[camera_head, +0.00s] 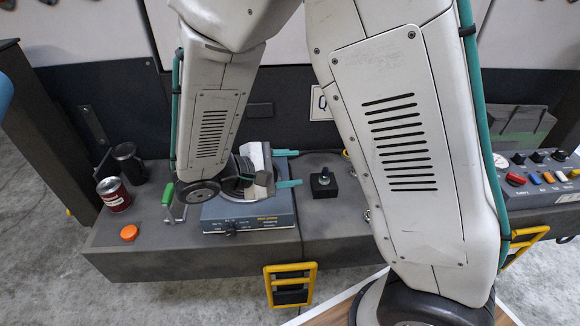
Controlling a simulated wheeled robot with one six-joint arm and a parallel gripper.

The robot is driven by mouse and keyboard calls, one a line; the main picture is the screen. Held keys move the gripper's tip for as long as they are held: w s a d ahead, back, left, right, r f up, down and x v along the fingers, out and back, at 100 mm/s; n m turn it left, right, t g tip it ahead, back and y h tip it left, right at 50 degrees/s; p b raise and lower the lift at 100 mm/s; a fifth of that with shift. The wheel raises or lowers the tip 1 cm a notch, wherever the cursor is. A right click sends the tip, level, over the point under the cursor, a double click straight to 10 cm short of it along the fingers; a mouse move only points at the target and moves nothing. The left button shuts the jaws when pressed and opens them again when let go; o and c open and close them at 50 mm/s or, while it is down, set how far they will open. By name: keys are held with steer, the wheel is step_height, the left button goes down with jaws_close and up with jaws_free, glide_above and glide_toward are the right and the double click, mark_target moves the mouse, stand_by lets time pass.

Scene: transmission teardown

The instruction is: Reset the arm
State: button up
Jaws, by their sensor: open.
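My gripper (289,169) is in the middle of the view, at the end of my grey arm. Its two teal fingers point to the right and are spread apart, with nothing between them. It is over the right side of a blue-grey bench device (250,222) and left of a small black block with a knob (323,183). My wrist and forearm hide much of the device's top. I cannot tell the exact height of the gripper above the bench.
The grey bench (150,258) carries a red can (114,194), a dark cup (130,163), an orange button (129,233) and a green-handled clamp (168,194) at left. A control box with coloured buttons (540,180) stands at right. A yellow-framed holder (290,285) hangs in front.

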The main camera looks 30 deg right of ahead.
steer(key=shift+s+d+r, duration=0.1)
steer(key=shift+r, duration=0.1)
stand_by(0.5)
steer(key=s+d+r+m+y, duration=0.1)
steer(key=s+r+m+y, duration=0.3)
steer(key=s+r+y, duration=0.3)
steer(key=s+d+r+m+y, duration=0.2)
steer(key=s+r+m+y, duration=0.3)
steer(key=s, duration=0.4)
steer(key=shift+s+d+r+y, duration=0.3)
steer(key=shift+s+r+y, duration=0.05)
steer(key=shift+r+y, duration=0.55)
